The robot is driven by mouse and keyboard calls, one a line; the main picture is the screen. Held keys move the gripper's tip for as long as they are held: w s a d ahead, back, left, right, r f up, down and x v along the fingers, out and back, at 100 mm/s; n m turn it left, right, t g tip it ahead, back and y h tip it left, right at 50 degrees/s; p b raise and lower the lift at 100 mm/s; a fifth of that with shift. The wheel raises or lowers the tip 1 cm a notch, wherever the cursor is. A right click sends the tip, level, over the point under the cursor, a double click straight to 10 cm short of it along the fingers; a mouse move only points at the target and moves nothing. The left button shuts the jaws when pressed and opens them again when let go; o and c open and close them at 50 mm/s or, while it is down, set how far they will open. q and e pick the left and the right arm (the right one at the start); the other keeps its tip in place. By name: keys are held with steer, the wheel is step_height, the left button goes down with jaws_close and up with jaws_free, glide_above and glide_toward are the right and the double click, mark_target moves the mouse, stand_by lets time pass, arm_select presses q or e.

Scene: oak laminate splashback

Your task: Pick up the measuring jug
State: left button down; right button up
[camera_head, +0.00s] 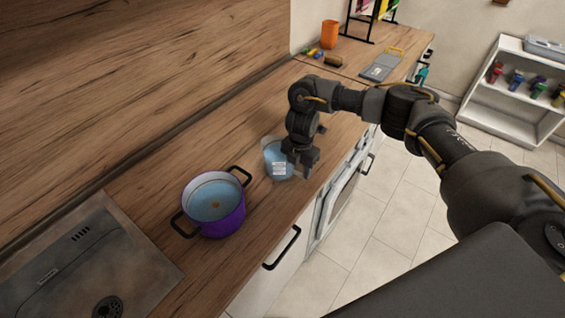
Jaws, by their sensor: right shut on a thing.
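The measuring jug (272,160) is a clear bluish jug with a white label, on or just above the oak worktop, right of the purple pot. My right gripper (297,172) comes down over the jug's right side and is shut on it. The fingers cover part of the jug, so I cannot see the exact contact. I cannot tell whether the jug's base touches the worktop. My left gripper is not in view.
A purple pot (226,216) with black handles, holding bluish liquid, stands left of the jug. A sink (60,262) is at the lower left. An orange cup (329,34) and a grey board (378,70) are at the far end. Worktop between is mostly clear.

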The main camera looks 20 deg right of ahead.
jaws_close()
steer(key=shift+r, duration=0.2)
steer(key=shift+w+r+b, duration=0.1)
steer(key=shift+r+b, duration=0.25)
steer(key=shift+r, duration=0.8)
steer(key=s+a+r+b, duration=0.3)
steer(key=s+r, duration=0.7)
steer(key=s, duration=0.3)
steer(key=shift+s+r, duration=0.15)
steer(key=shift+s, duration=0.2)
